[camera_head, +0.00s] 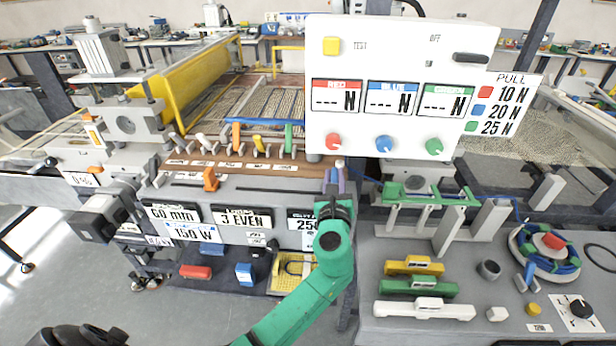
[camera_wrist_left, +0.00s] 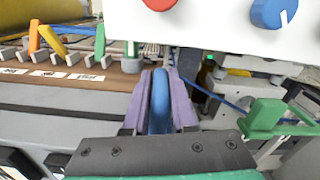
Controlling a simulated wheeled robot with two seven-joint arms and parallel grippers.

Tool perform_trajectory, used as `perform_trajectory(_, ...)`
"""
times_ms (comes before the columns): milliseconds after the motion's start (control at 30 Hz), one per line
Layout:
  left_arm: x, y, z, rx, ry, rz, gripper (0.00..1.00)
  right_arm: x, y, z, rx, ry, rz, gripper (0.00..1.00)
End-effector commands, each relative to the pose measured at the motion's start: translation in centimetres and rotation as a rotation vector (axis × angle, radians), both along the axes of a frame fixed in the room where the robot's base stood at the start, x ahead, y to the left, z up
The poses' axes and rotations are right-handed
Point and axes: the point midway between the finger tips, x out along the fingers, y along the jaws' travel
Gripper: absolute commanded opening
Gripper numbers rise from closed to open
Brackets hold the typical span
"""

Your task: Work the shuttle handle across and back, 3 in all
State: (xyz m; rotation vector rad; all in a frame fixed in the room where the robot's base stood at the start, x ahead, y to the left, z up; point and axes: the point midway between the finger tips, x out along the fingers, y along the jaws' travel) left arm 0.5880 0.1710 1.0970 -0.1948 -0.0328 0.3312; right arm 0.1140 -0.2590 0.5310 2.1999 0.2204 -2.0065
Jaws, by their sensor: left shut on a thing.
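My left gripper (camera_head: 335,180) is at the right end of the machine's grey front rail, just below the white display panel. In the left wrist view its purple fingers (camera_wrist_left: 160,85) are shut on an upright blue handle (camera_wrist_left: 159,112), which I take to be the shuttle handle. The handle's base is hidden behind the gripper. An orange lever (camera_head: 211,179) stands in a slot of the rail further left. My right gripper is not in view.
The white display panel (camera_head: 400,35) with knobs hangs close above the gripper. Coloured levers (camera_head: 258,143) line the brown strip at left. A green bracket (camera_head: 430,195) stands close on the right. The grey bench (camera_head: 450,328) at right holds coloured blocks and a cable coil (camera_head: 545,268).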

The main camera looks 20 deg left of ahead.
Motion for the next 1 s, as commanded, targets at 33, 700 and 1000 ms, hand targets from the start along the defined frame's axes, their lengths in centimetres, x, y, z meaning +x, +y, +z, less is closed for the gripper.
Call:
perform_trajectory(33,0.2,-0.7,0.1,-0.002,-0.004,-0.005,0.00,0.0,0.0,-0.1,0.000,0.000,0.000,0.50)
perform_trajectory(700,0.6,-1.7,0.1,-0.002,-0.003,-0.005,0.52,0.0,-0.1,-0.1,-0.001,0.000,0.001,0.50)
perform_trajectory(1000,0.2,-1.8,0.0,-0.001,-0.001,-0.002,0.52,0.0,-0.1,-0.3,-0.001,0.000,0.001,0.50)
